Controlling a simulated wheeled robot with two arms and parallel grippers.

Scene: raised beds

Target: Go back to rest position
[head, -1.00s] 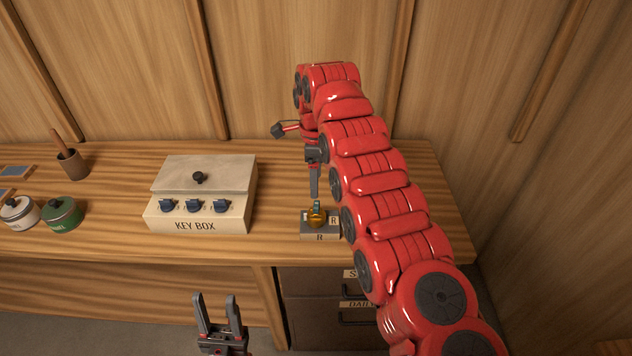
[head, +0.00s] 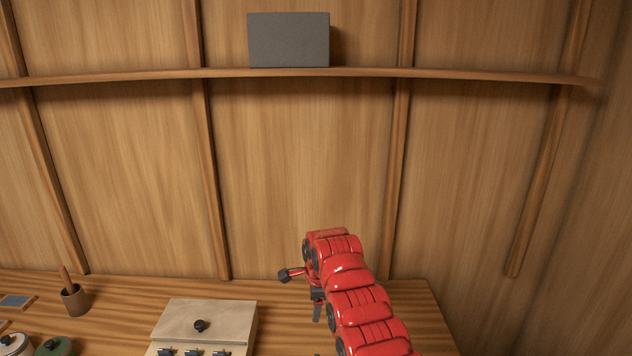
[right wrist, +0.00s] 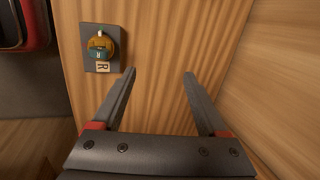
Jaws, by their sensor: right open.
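My right gripper (right wrist: 160,85) is open and empty in the right wrist view, its two dark fingers apart over bare wood. In the head view my red right arm comes up from the lower right, and the right gripper (head: 317,308) hangs over the bench, partly seen. My left gripper is out of the head view.
A brown pot (head: 75,299) and lidded tins (head: 53,346) stand farther left. A wall shelf (head: 150,76) with a grey box (head: 288,40) is above. The wall between is clear.

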